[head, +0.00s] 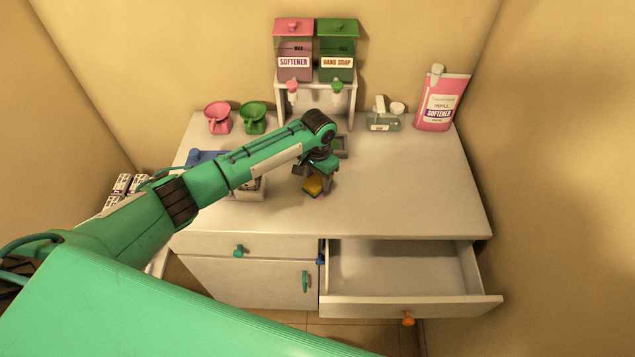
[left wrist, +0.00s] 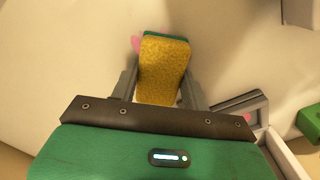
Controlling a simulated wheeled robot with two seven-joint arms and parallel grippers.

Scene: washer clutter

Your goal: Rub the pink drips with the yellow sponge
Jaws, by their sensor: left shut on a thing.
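My left gripper (head: 313,177) is shut on the yellow sponge (head: 313,186) low over the middle of the counter. In the left wrist view the sponge (left wrist: 163,68) sits between the two grey fingers, yellow face toward the camera, with a green layer at its far edge. A pink drip (left wrist: 136,44) shows beside the sponge's left side in the left wrist view, partly hidden by it. In the head view a small pink spot (head: 321,196) shows by the sponge. I cannot tell whether the sponge touches the counter. My right gripper is not in view.
A stand holds the softener dispenser (head: 294,60) and hand soap dispenser (head: 337,62) at the back. Pink (head: 218,121) and green (head: 253,120) scoops stand back left. A pink refill pouch (head: 441,103) stands back right. An open drawer (head: 400,275) juts out in front. The counter's right side is clear.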

